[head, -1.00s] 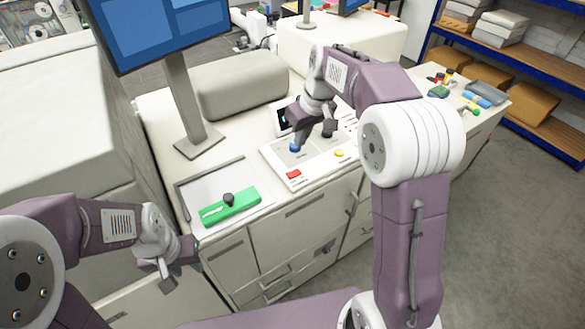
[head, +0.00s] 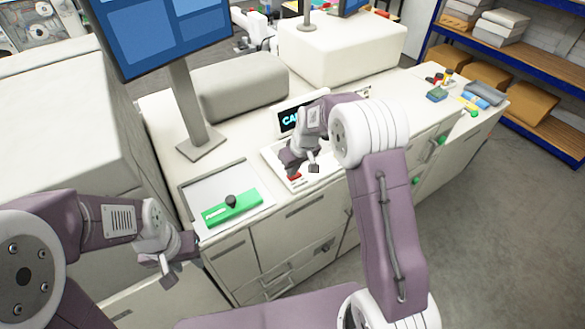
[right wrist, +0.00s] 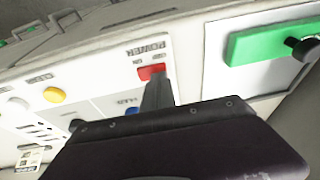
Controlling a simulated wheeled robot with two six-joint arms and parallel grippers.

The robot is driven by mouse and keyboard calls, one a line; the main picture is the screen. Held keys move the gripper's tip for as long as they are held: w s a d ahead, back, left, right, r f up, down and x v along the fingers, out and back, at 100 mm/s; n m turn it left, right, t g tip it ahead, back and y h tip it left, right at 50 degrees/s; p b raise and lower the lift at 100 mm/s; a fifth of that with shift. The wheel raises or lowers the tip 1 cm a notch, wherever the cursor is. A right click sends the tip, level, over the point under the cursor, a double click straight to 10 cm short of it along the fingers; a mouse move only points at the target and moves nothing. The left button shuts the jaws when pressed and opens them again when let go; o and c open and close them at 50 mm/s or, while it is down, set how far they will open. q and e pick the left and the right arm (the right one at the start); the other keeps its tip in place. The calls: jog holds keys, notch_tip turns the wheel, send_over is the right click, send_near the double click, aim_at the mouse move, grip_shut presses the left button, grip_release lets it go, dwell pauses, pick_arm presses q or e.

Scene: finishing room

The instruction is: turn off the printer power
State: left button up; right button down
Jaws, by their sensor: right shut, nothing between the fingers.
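The printer's control panel (head: 270,152) is a white plate on the counter. Its red power switch (right wrist: 152,72) shows in the right wrist view beside an upside-down "POWER" label; it also shows in the head view (head: 295,178). My right gripper (head: 287,168) is shut and empty, low over the panel at the switch. In the right wrist view its dark fingertips (right wrist: 156,84) overlap the switch's lower edge; I cannot tell whether they touch. A small display (head: 290,119) behind is lit with blue letters, partly hidden by my arm. My left gripper (head: 180,262) hangs by the counter's front left corner, its jaw opening unclear.
In the right wrist view, a yellow button (right wrist: 54,95) and a blue button (right wrist: 103,112) share the panel. A green bar with a black knob (head: 231,207) lies on a tray left of it. A monitor stand (head: 190,110) rises behind. Small items (head: 437,94) sit at the right end.

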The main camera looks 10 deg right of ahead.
jog(key=shift+a+f+b, duration=0.15)
jog(key=shift+f+b, duration=0.2)
jog(key=shift+b, duration=0.05)
jog(key=shift+s+r, duration=0.15)
